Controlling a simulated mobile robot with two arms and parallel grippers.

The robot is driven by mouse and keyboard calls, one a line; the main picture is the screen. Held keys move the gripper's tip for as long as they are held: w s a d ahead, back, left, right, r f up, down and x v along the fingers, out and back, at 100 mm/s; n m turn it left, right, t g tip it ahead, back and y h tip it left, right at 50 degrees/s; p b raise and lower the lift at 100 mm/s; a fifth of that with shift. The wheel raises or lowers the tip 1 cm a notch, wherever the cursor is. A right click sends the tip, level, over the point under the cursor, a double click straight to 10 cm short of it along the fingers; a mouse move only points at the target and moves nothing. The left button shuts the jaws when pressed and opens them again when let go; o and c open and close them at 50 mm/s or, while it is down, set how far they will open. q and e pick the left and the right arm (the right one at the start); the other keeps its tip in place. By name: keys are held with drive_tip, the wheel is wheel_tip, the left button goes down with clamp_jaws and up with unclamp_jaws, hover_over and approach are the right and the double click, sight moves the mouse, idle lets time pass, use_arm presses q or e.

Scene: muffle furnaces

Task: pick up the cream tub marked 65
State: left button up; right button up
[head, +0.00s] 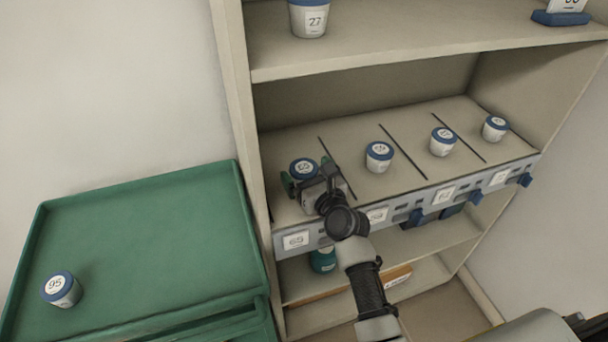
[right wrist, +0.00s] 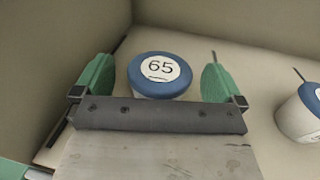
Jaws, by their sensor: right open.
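The cream tub marked 65 (head: 303,168) stands upright in the leftmost lane of the middle shelf. It has a blue lid with a white label, and it also shows in the right wrist view (right wrist: 160,72). My right gripper (head: 307,180) is open, with its green fingers on either side of the tub; the right wrist view shows it too (right wrist: 158,80). Gaps show between the tub's lid and both fingers. The tub's lower part is hidden by the gripper. My left gripper is not in view.
Similar tubs (head: 379,155) stand in the other lanes, separated by thin dark dividers. A shelf-edge rail with number labels (head: 295,240) runs along the front. A tub marked 27 (head: 309,18) is on the shelf above. A green tray (head: 150,240) at left holds a tub marked 95 (head: 61,290).

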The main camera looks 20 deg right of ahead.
drive_tip(key=shift+w+a, duration=0.15)
drive_tip(key=shift+w, duration=0.85)
drive_tip(key=shift+c, duration=0.2)
drive_tip(key=c, duration=1)
drive_tip(key=shift+r, duration=0.1)
